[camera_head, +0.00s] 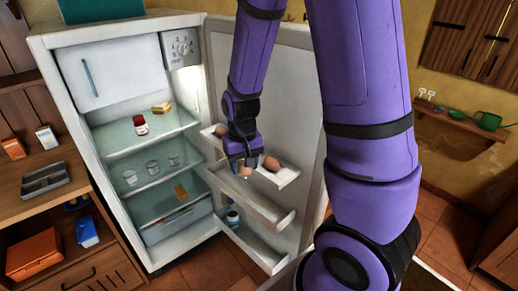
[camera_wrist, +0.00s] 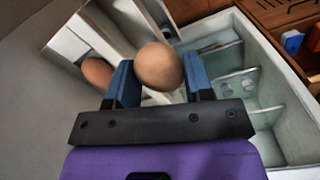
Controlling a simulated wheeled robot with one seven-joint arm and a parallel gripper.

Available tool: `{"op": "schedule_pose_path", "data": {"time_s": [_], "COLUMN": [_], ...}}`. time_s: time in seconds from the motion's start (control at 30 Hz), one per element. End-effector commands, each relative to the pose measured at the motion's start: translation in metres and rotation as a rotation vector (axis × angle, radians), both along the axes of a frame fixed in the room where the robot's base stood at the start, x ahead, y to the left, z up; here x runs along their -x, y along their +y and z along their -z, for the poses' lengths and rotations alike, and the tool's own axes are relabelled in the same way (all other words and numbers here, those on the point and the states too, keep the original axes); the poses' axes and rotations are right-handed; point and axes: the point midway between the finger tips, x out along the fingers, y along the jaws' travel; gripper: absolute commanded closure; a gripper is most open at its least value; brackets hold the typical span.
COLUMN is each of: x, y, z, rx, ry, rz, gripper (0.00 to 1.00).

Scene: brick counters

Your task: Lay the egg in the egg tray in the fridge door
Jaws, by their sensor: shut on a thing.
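My gripper (camera_head: 243,161) is shut on a brown egg (camera_head: 245,171) at the fridge door's top shelf. In the wrist view the egg (camera_wrist: 158,66) sits between the two blue fingers of the gripper (camera_wrist: 159,72). The top door shelf, a white egg tray (camera_head: 289,178), holds another brown egg (camera_head: 271,163) to the right of my gripper; that egg also shows in the wrist view (camera_wrist: 97,72). A further brown egg (camera_head: 220,130) lies toward the tray's other end. Whether the held egg touches the tray is unclear.
The fridge door (camera_head: 300,110) stands open. Lower door shelves (camera_head: 265,212) lie below, one with a small bottle (camera_head: 232,216). Inside the fridge are a red-and-white jar (camera_head: 140,125), several glasses and yellow items. A wooden counter (camera_head: 60,190) stands left.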

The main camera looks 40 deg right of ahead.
Motion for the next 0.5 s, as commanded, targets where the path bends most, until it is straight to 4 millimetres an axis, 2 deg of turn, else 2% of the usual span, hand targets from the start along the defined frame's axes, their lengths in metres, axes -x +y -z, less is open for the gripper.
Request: {"op": "schedule_pose_path", "data": {"time_s": [0.5], "x": [-0.079], "y": [-0.086], "z": [0.012], "rx": [0.001], "ry": [0.000], "rz": [0.003], "gripper": [0.64]}}
